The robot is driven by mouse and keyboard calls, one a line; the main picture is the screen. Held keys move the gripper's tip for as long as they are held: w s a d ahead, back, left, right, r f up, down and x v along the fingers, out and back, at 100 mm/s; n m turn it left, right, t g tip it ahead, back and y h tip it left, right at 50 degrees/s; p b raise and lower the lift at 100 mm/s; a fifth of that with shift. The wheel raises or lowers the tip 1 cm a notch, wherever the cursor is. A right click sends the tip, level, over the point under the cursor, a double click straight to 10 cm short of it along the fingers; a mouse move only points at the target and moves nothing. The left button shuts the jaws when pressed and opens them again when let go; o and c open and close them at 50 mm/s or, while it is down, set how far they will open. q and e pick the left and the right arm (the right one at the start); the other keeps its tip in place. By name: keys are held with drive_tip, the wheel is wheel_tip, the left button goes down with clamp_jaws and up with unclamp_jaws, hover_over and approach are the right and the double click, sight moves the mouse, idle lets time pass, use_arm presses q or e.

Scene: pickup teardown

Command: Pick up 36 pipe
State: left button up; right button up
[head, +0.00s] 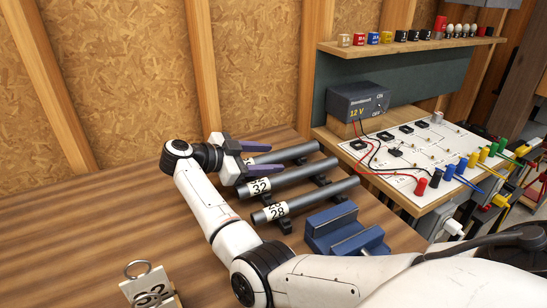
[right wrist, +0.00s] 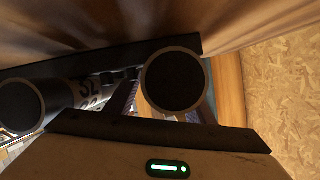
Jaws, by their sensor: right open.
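The farthest of three dark grey pipes (head: 291,154) lies on black holders at the back of the row. The gripper hides most of its white label, so I cannot read the number; by its place beside the 32 pipe it seems to be the 36 pipe. My right gripper (head: 258,161) is at its left end, open, with purple fingers either side of the pipe. In the right wrist view a round pipe end (right wrist: 175,80) shows between the spread fingers (right wrist: 165,108). My left gripper is not in view.
The 32 pipe (head: 292,177) and 28 pipe (head: 318,198) lie parallel in front. A blue block (head: 345,232) stands right of them. A wired board (head: 405,150) with a 12 V box (head: 357,101) is at the right. A numbered ringed block (head: 150,285) is front left.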

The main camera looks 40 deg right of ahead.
clamp_jaws()
drive_tip(key=shift+r, duration=0.1)
